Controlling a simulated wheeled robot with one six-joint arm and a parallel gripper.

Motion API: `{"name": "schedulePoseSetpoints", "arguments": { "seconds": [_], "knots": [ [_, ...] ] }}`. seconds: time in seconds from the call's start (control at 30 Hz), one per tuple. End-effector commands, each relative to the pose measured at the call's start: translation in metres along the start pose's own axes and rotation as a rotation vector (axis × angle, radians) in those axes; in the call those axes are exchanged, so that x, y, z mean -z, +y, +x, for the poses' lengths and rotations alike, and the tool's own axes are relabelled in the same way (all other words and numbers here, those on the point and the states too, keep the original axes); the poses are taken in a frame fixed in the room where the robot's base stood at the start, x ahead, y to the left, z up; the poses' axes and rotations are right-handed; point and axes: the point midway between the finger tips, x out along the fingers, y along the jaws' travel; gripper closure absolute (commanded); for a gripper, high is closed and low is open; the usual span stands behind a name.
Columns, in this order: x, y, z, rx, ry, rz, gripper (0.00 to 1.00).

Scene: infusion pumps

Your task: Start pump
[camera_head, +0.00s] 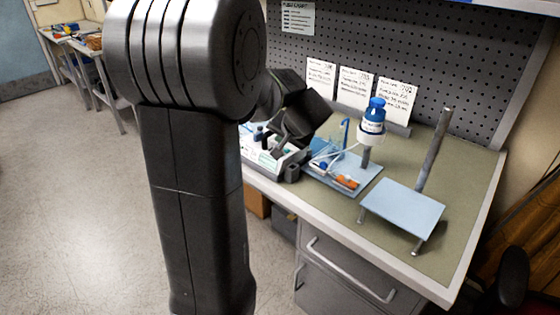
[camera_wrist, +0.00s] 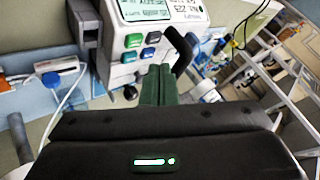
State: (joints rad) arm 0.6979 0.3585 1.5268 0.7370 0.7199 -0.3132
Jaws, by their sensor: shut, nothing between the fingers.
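The pump (camera_wrist: 165,22) is a white unit at the top of the wrist view, with a lit screen (camera_wrist: 150,9) showing text. In the head view the pump (camera_head: 268,157) sits at the bench's left end, partly hidden by my arm.
A blue-capped bottle (camera_head: 371,118) stands on a post above a blue tray (camera_head: 364,179). A tilted light-blue plate (camera_head: 403,207) with a metal pole (camera_head: 433,150) is to the right. Written cards (camera_head: 357,86) stand behind.

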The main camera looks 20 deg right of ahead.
Motion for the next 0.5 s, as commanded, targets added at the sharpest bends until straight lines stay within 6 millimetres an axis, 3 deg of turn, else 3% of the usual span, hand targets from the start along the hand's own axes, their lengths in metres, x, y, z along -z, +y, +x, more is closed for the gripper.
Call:
{"name": "schedulePoseSetpoints", "arguments": {
  "seconds": [0.13,0.5],
  "knots": [
    [-0.0089,0.0090,0.0124,0.000,0.001,-0.001,1.00],
    [-0.0099,0.0100,0.0138,0.000,0.000,-0.001,1.00]
  ]
}}
